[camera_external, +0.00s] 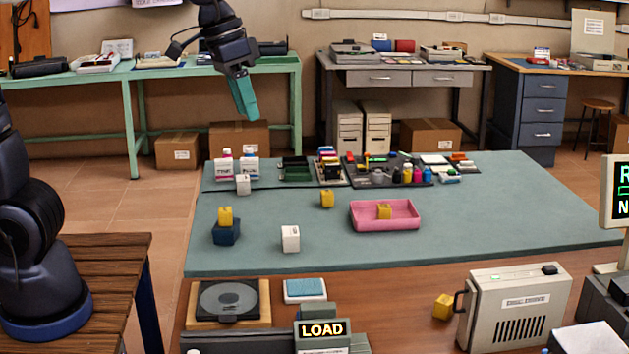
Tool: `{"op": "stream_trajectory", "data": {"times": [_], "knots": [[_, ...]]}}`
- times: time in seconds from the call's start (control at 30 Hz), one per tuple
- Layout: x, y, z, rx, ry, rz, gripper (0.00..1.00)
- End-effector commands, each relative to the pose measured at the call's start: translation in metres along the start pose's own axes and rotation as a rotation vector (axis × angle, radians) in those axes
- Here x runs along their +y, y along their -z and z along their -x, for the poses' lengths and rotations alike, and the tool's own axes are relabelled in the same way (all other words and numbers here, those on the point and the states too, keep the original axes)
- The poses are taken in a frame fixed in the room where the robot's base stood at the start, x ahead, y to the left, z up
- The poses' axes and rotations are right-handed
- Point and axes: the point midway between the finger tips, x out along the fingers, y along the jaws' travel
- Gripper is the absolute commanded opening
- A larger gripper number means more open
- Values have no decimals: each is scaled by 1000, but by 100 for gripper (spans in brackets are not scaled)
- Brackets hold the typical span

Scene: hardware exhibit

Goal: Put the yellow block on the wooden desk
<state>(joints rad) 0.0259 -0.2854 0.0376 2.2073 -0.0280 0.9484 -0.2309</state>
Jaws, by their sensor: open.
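Several yellow blocks are in view. One yellow block (226,216) sits on a dark blue block (226,233) at the mat's left. Another yellow block (327,198) stands on the mat near its middle. A third yellow block (384,211) lies in a pink tray (372,227). One more yellow block (443,306) rests on the brown wooden desk (408,290), left of a beige case. My gripper (246,112), with teal fingers, is raised above the mat's back left. It is open, with nothing seen in it, and apart from every block.
A grey-green mat (480,220) covers much of the desk, its right part clear. White blocks (290,239) stand on it. Bottles, bins and small parts (385,172) line its back. The beige case (512,308), a turntable-like device (228,300) and a LOAD display (322,330) stand in front.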

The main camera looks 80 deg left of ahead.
Motion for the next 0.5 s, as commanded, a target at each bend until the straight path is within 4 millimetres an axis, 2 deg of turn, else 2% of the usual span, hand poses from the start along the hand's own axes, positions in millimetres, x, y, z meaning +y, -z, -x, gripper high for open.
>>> {"op": "stream_trajectory", "data": {"times": [0.03,0.2,0.5], "knots": [[-4,-16,7,13,-2,-18,52],[-16,-64,21,47,-3,-85,52],[-36,-146,28,105,3,-201,52]]}}
